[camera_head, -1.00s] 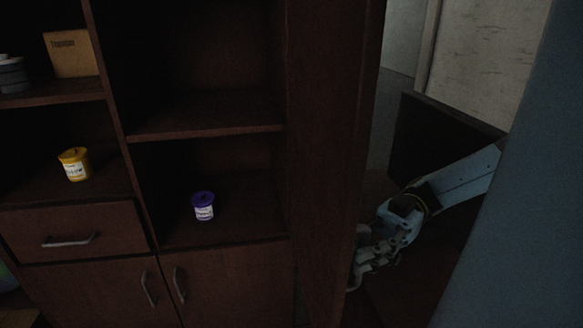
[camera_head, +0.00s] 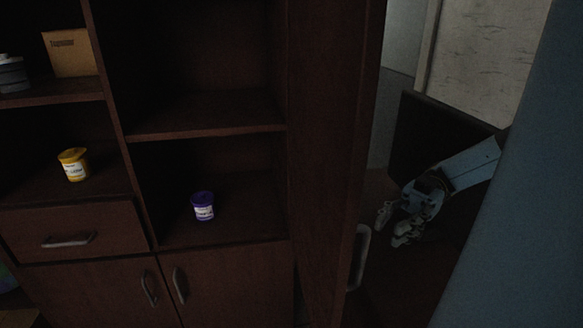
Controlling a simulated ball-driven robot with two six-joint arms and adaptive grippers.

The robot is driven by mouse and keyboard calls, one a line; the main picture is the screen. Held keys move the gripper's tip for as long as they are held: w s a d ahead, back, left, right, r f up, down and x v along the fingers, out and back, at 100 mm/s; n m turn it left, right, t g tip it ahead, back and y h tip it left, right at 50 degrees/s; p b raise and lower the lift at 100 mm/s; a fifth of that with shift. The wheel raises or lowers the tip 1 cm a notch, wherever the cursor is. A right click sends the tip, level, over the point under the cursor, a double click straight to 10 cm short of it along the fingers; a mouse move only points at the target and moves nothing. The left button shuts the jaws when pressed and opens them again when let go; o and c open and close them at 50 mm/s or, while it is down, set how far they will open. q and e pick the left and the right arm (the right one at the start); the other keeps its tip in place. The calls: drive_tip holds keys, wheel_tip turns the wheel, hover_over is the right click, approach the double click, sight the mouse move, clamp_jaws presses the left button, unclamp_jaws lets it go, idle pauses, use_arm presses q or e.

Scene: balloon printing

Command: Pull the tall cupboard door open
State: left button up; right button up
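The tall cupboard door (camera_head: 338,150) is dark brown wood and stands swung open, seen nearly edge-on right of the shelves. Its metal handle (camera_head: 359,257) shows low on the door's right side. My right gripper (camera_head: 391,230) is to the right of the handle, apart from it. Its fingers are spread with a gap between them, and nothing is held. My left gripper is not in view.
The cupboard's open shelves hold a purple tub (camera_head: 203,206), a yellow tub (camera_head: 74,164) and a cardboard box (camera_head: 70,53). A drawer (camera_head: 75,232) and lower doors with handles are below. A dark panel (camera_head: 432,140) stands behind my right arm.

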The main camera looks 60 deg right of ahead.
drive_tip(key=shift+v, duration=1.3)
drive_tip(key=shift+a, duration=0.15)
